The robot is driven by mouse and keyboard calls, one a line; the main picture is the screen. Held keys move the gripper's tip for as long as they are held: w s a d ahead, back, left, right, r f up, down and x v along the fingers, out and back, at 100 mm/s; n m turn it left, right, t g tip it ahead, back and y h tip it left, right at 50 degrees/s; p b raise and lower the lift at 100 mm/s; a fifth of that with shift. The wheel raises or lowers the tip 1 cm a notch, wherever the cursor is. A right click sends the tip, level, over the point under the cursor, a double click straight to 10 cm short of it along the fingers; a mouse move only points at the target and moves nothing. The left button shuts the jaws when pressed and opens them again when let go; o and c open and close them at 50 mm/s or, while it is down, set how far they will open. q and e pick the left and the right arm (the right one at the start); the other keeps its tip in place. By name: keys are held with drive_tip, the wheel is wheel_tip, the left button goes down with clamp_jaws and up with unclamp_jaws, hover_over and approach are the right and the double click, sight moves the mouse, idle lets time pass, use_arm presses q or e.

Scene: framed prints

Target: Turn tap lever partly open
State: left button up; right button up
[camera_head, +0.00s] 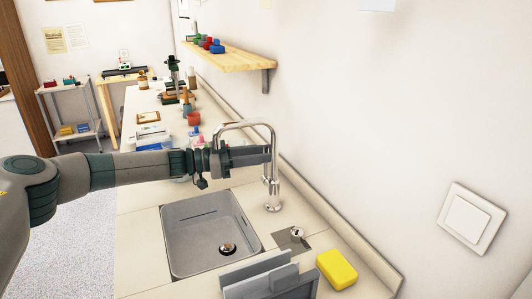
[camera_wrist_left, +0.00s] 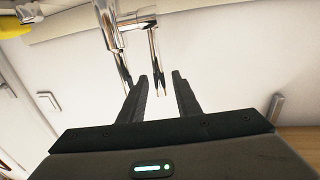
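The chrome tap (camera_head: 272,190) stands upright behind the sink, with its spout arched over toward the basin. It also shows at the top of the left wrist view (camera_wrist_left: 108,25). There, a slim chrome lever (camera_wrist_left: 153,48) hangs from a short side arm, its tip by the fingertips. My left gripper (camera_wrist_left: 160,76) has its two dark fingers apart, with a gap between them; I cannot tell whether either touches the lever. In the head view my left gripper (camera_head: 266,154) is level beside the tap, and the lever is hidden. My right gripper is not in view.
A steel sink (camera_head: 175,232) is sunk in the counter below my arm. A yellow sponge (camera_head: 337,269) and a grey rack (camera_head: 262,276) are at the front. Bottles and cups stand farther back. A wooden shelf (camera_head: 235,60) juts from the right wall.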

use_arm(q)
drive_tip(key=shift+w+d, duration=0.1)
drive_tip(key=shift+d, duration=0.35)
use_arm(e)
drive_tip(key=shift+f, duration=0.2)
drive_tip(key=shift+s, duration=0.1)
use_arm(q)
clamp_jaws()
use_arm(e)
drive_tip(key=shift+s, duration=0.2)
